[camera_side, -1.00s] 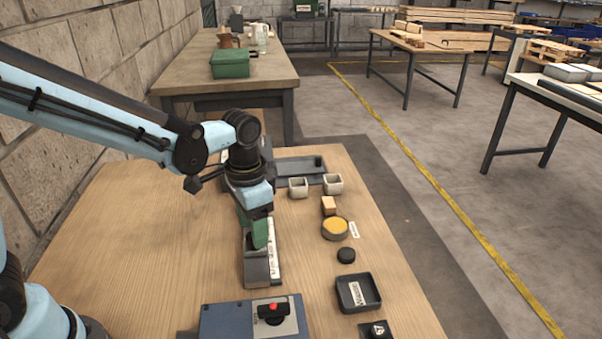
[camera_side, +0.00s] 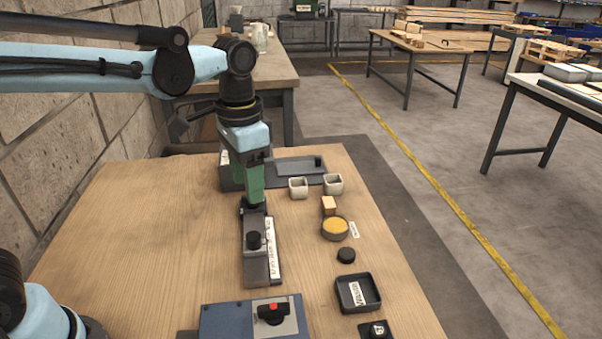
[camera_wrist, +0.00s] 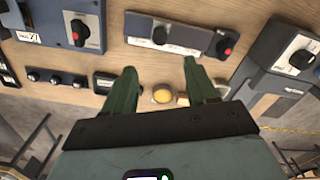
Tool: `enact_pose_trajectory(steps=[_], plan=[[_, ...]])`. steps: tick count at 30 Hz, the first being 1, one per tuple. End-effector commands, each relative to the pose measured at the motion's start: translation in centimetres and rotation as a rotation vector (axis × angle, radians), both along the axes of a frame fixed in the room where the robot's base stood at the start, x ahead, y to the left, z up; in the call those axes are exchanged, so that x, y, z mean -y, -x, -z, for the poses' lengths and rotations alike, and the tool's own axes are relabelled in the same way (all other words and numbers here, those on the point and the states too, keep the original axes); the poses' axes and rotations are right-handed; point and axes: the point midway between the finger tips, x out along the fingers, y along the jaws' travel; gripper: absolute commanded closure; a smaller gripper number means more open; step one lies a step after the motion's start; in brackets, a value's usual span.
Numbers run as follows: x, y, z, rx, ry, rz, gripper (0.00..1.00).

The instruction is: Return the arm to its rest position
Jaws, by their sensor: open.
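My gripper (camera_side: 251,186) is raised above the far end of a long grey panel (camera_side: 266,268) on the wooden table. Its green fingers point down and hold nothing. In the wrist view the gripper (camera_wrist: 159,66) shows its two green fingers well apart, with bare table and the panel (camera_wrist: 190,36) beyond the tips. The panel has a black knob (camera_side: 254,240) and a white label strip. A red knob (camera_wrist: 225,47) on it shows in the wrist view; my gripper seems to hide it in the side view.
A blue box (camera_side: 225,321) with a red-handled switch (camera_side: 272,311) stands at the near edge. A yellow-filled round dish (camera_side: 335,228), a wooden block (camera_side: 328,205), two pale cups and a black tray (camera_side: 357,293) line the right side. The table's left half is clear.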

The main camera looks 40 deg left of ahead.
Motion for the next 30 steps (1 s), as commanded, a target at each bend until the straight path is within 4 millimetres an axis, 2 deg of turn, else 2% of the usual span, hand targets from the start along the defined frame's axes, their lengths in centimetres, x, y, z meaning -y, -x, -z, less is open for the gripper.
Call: enact_pose_trajectory(steps=[6, 10, 21, 30], plan=[[-0.2, 0.2, 0.0, 0.009, 0.002, -0.006, 0.43], [-1.0, 1.0, -0.1, 0.065, 0.012, -0.044, 0.43], [-4.9, 5.0, 1.0, 0.404, 0.078, -0.258, 0.43], [-6.6, 6.7, 2.5, 0.591, 0.117, -0.368, 0.43]])
